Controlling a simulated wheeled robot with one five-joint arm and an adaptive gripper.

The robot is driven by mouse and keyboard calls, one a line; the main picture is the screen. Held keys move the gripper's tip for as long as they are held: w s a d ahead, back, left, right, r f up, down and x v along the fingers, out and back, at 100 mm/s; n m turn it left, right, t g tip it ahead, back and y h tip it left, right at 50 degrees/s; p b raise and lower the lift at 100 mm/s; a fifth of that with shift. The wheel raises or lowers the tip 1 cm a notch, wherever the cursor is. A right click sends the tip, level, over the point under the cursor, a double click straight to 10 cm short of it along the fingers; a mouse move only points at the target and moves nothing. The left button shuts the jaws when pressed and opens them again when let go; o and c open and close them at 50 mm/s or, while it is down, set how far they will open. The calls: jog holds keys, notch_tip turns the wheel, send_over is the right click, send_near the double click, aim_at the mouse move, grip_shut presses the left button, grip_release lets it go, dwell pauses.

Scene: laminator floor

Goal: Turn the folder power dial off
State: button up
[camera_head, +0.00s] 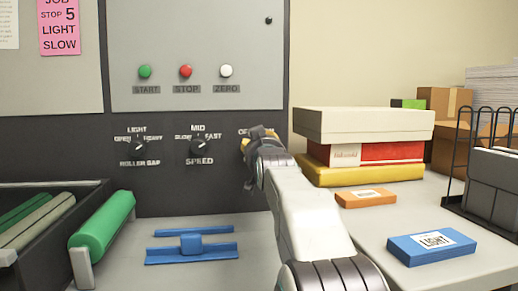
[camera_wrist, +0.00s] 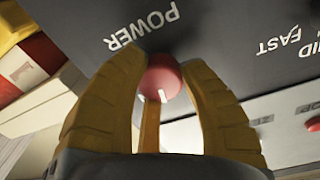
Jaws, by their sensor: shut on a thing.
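The power dial (camera_wrist: 163,86) shows in the wrist view as a round red knob with a short white mark, beside the word POWER on the dark panel. My gripper (camera_wrist: 165,72) has its yellow fingers on either side of the knob and is shut on it. In the head view my gripper (camera_head: 259,138) reaches the panel right of the speed dial (camera_head: 198,146). There it hides the power dial and most of its label; only the start of a word shows at its upper left.
The roller gap dial (camera_head: 138,148) is farther left on the panel. Green, red and white buttons (camera_head: 226,71) sit above. Stacked boxes (camera_head: 363,125) stand close right of my arm. An orange block (camera_head: 365,198) and a blue LIGHT block (camera_head: 432,248) lie on the table.

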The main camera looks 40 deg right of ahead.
jog(key=shift+r+n, duration=0.4)
jog(key=shift+n, duration=0.6)
jog(key=shift+a, duration=0.1)
jog(key=o, duration=1.2)
jog(key=shift+f+b, duration=0.25)
jog(key=shift+b, duration=0.05)
jog(key=v, duration=1.2)
jog(key=shift+f, duration=0.15)
jog(key=shift+w, duration=0.1)
